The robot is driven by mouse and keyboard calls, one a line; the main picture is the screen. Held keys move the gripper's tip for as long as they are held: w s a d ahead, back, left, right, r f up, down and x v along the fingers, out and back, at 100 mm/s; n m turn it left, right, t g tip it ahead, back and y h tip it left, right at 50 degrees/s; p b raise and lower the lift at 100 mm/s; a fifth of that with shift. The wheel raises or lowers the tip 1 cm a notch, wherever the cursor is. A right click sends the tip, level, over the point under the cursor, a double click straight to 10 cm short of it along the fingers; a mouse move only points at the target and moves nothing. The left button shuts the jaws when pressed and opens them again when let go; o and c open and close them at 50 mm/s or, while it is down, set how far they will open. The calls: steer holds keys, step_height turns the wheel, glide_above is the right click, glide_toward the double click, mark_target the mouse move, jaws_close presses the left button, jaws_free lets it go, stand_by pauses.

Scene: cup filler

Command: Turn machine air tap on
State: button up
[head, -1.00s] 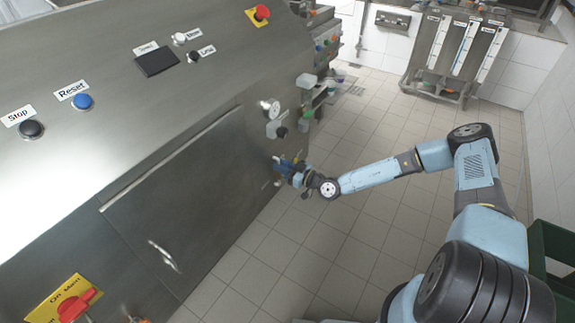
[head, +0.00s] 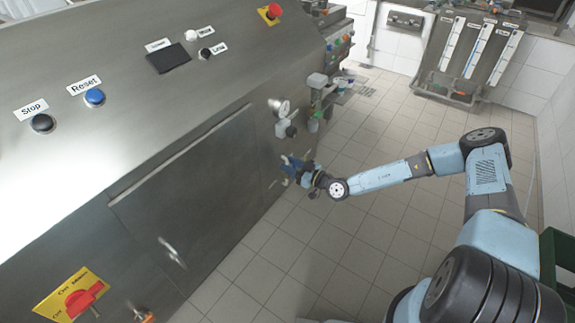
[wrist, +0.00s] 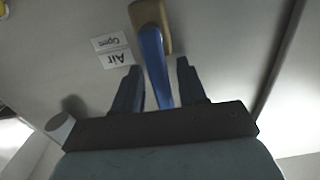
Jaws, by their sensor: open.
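The air tap (wrist: 155,65) has a blue lever and a brass-coloured body, and shows in the wrist view in front of my gripper. A label reading "Air" and "Open" (wrist: 113,48) is beside it on the steel panel. My gripper (wrist: 162,75) is open, with one dark finger on each side of the blue lever. I cannot tell whether either finger touches it. In the head view my gripper (head: 292,168) is at the lower right side of the machine (head: 200,165), where it mostly hides the tap.
A pressure gauge and filter unit (head: 284,115) sits on the machine just above my gripper. A red switch on a yellow plate (head: 85,298) is at the lower left. Tiled floor (head: 330,235) lies open beside the machine. A green crate (head: 557,265) is at the right edge.

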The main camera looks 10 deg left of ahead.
steer(key=v, duration=1.3)
steer(key=shift+d, duration=0.3)
steer(key=shift+s, duration=0.1)
steer(key=s+d+r+m+g+h, duration=0.2)
steer(key=s+d+r+m+h, duration=0.45)
steer(key=r, duration=0.65)
steer(key=s+d+r+m+g+h, duration=0.25)
steer(key=d+r+m, duration=0.25)
steer(key=r+m, duration=0.6)
steer(key=s+d+r+m+g+h, duration=0.2)
steer(key=s+d+r+m+h, duration=0.3)
steer(key=r, duration=1)
steer(key=s+d+r+n+t+h, duration=0.2)
steer(key=s+d+r+n+t, duration=0.2)
steer(key=s+d+r+n, duration=0.3)
steer(key=s+r+n, duration=0.2)
steer(key=s+r, duration=0.2)
steer(key=s, duration=0.1)
steer(key=shift+s+d+r+t, duration=0.2)
steer(key=shift+d+r+t, duration=0.05)
steer(key=shift+r+t, duration=0.1)
